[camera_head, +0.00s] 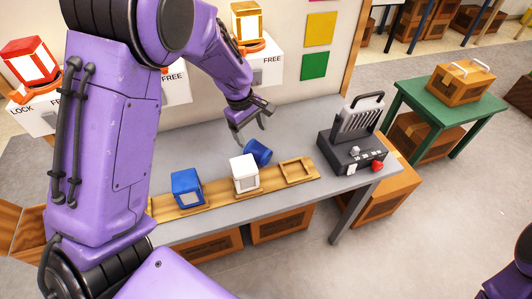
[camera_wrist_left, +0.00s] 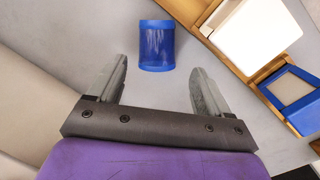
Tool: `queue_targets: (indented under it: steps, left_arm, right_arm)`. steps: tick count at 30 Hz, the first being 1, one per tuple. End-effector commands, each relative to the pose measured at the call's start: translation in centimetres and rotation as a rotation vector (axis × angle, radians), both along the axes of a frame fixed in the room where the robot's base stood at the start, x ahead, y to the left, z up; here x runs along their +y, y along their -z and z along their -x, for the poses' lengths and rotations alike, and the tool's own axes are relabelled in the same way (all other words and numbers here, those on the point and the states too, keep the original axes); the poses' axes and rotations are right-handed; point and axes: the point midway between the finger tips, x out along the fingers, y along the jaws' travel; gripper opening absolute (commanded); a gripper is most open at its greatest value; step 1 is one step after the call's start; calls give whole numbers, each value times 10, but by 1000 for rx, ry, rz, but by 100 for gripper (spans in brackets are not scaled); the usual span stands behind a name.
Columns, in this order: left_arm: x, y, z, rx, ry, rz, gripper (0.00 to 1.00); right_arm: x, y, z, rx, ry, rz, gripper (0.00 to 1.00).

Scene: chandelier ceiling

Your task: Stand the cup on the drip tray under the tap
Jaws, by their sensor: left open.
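A blue cup-like cylinder (camera_head: 258,151) lies tilted or on its side on the grey bench, just behind the wooden strip. It also shows in the left wrist view (camera_wrist_left: 157,46), beyond and between the fingers. My left gripper (camera_head: 250,124) is open and empty, above and slightly behind the cylinder. Its two fingers also show in the left wrist view (camera_wrist_left: 158,85), apart, with bare bench between them. I cannot make out a tap or a drip tray in either view. My right gripper is out of view.
A wooden strip (camera_head: 213,202) on the bench holds a blue block (camera_head: 187,189), a white block (camera_head: 244,173) and an empty frame (camera_head: 297,171). A dark device (camera_head: 353,154) with metal ribs and a red knob stands to the right. White boxes line the back.

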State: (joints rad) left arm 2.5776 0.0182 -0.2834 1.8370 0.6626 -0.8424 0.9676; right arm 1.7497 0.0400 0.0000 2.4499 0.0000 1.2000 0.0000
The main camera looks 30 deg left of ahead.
Motion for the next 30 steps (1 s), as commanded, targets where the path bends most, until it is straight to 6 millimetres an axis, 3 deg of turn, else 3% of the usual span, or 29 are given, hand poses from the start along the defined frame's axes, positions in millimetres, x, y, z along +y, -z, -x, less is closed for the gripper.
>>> queue_targets:
  steps: [6, 11, 18, 26, 30]
  left_arm:
    - [-4, 39, -3, 5, -4, 1, 79]
    - [-6, 57, -6, 5, -3, 1, 79]
    - [-12, 96, -14, 2, -2, 1, 79]
    - [-13, 102, -15, 0, 0, 0, 79]
    - [-13, 102, -15, 1, 0, 0, 37]
  right_arm:
    - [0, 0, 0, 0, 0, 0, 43]
    - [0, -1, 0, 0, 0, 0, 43]
    - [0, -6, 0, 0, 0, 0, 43]
    - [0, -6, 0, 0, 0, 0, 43]
    - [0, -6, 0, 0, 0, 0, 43]
